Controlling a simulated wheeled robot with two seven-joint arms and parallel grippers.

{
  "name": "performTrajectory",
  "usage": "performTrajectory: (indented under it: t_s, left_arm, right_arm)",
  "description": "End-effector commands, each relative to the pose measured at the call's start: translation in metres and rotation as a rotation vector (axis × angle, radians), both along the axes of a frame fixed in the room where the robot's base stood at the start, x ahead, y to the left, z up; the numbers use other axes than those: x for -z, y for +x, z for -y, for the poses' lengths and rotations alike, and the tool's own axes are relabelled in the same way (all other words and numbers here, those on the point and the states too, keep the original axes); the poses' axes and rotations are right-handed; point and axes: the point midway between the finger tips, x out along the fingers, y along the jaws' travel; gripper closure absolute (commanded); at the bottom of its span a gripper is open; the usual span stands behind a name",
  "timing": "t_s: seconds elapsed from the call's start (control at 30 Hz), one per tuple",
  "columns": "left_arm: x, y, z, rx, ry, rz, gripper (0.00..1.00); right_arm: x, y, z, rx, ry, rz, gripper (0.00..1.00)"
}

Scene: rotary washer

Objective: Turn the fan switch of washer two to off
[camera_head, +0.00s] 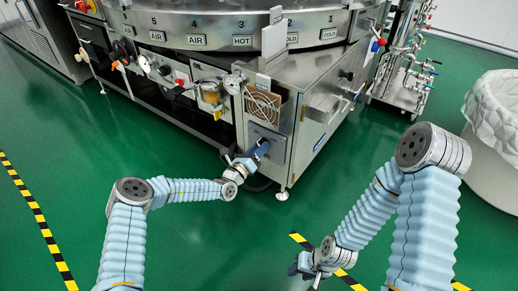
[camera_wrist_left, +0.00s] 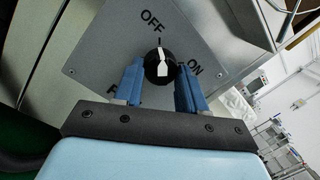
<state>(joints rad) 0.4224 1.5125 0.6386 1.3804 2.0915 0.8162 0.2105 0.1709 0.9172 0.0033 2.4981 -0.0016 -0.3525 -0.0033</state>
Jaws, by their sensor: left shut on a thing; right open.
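The fan switch (camera_wrist_left: 158,66) is a round black knob with a white pointer on a grey panel (camera_wrist_left: 95,68) in the left wrist view. The pointer lies nearly upright in that picture, its upper end towards the word OFF; ON is at the right. A label at the lower left is partly hidden by a finger. My left gripper (camera_wrist_left: 160,84) has its blue fingers on both sides of the knob, shut on it. In the head view my left gripper (camera_head: 257,151) is at the low front panel of the washer (camera_head: 310,75), hiding the switch. My right gripper (camera_head: 304,270) is open and empty, low over the floor.
Gauges (camera_head: 232,84) and a box with a fan grille (camera_head: 262,103) sit above the panel. A pipe rack (camera_head: 407,65) and a white bin (camera_head: 492,115) stand at the right. Green floor (camera_head: 270,225) with yellow-black tape lies open in front.

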Motion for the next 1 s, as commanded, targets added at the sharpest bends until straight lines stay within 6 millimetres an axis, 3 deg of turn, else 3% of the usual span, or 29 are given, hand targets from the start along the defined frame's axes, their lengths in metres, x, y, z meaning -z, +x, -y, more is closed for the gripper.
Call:
performTrajectory:
  t_s: [0.07,0.1,0.23,0.63,1.0]
  left_arm:
    - [0.002,-0.001,0.000,0.001,0.000,-0.004,0.90]
    - [0.002,-0.001,0.000,0.001,0.000,-0.004,0.53]
    - [0.001,0.000,0.000,0.000,0.001,-0.002,0.34]
    - [0.001,-0.008,-0.007,-0.001,-0.001,-0.001,0.34]
    - [0.011,-0.076,-0.056,-0.002,0.000,-0.003,0.34]
  right_arm:
    - [0.000,0.000,0.000,0.000,0.000,0.000,0.57]
    - [0.000,0.000,0.000,0.000,0.000,0.000,0.57]
    - [0.000,0.000,0.000,0.000,0.000,0.000,0.57]
    - [-0.003,0.000,0.000,0.000,0.000,0.000,0.57]
    - [-0.018,0.001,0.002,0.002,-0.005,0.003,0.57]
